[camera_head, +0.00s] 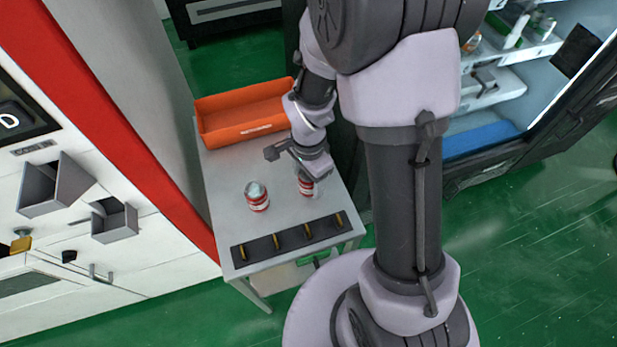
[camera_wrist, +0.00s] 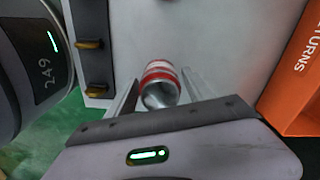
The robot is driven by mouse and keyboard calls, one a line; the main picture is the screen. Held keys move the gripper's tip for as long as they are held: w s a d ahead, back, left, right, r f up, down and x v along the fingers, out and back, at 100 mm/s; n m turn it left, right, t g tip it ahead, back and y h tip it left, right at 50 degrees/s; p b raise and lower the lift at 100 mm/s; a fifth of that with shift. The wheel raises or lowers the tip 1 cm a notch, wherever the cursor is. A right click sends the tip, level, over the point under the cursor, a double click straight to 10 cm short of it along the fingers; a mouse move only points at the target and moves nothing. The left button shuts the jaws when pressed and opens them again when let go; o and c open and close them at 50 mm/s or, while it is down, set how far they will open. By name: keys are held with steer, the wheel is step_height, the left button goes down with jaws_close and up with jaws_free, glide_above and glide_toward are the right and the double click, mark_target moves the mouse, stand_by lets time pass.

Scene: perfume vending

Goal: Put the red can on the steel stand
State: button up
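Two red-and-white cans stand on a grey table (camera_head: 225,188). One can (camera_head: 257,197) stands clear at the left. The other can (camera_head: 305,186) is under my gripper (camera_head: 299,167) and partly hidden by it. In the wrist view, a red-banded can with a silvery end (camera_wrist: 161,84) lies between the two fingers of my gripper (camera_wrist: 160,80). The fingers look spread, with a narrow gap on each side of the can. The grey table may be the steel stand; I cannot make out a separate one.
An orange bin (camera_head: 243,113) sits at the table's back. A dark strip with several brass-coloured pegs (camera_head: 288,239) runs along its front edge. A white-and-red machine (camera_head: 110,185) stands at the left, an open cabinet (camera_head: 500,80) at the right. Green floor (camera_head: 540,240) is free at the lower right.

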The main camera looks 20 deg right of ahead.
steer(key=shift+o, duration=0.2)
step_height(320, 180, up, 13)
steer(key=p, duration=0.5)
steer(key=shift+f, duration=0.15)
steer(key=s+a+r+n+t+y, duration=0.1)
steer(key=s+a+r+n+t, duration=0.1)
steer(key=s+r+n, duration=0.3)
steer(key=s+a+r+n+t+y, duration=0.1)
steer(key=s+r+n, duration=0.4)
steer(key=r, duration=0.8)
steer(key=s+a+t, duration=0.1)
steer(key=s+t, duration=0.1)
steer(key=shift+t, duration=0.4)
